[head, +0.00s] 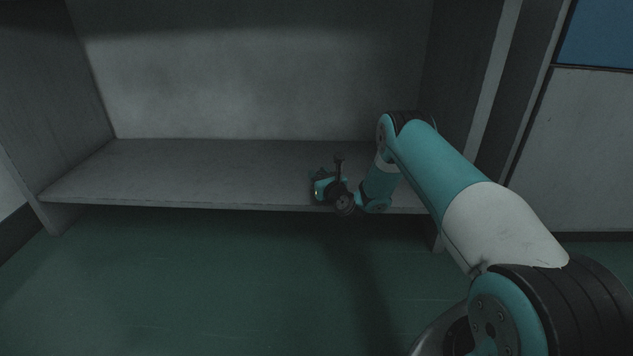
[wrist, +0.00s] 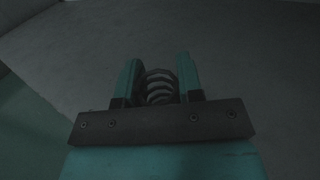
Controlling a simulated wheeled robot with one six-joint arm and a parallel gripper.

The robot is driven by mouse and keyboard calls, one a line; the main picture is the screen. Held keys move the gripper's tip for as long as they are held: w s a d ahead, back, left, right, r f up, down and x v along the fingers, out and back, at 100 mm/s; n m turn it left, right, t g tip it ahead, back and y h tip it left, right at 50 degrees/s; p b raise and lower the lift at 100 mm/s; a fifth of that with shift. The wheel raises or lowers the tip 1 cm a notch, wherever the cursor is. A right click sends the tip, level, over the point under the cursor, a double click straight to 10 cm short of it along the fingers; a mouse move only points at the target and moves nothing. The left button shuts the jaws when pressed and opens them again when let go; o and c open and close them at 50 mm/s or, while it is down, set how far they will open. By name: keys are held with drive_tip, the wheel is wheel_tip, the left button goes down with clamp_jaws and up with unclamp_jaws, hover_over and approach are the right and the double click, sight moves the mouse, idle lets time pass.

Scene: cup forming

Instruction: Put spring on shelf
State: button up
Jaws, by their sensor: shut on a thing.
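The spring (wrist: 160,86) is a dark coil seen between my gripper's two teal fingers in the wrist view. My gripper (wrist: 158,80) is shut on it. In the head view my gripper (head: 318,183) is small and dark at the front edge of the shelf, right of the middle; the spring cannot be made out there. The shelf (head: 190,172) is a wide grey board, and its surface also fills much of the wrist view (wrist: 235,60). I cannot tell whether the spring touches the board.
The shelf board is bare to the left of my gripper. Grey side walls (head: 45,95) and (head: 465,75) and a back panel (head: 250,75) close it in. Green floor (head: 200,280) lies in front and below. A cabinet with a blue panel (head: 600,35) stands at the right.

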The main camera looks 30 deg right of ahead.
drive_tip(key=shift+r, duration=0.1)
drive_tip(key=o, duration=0.9)
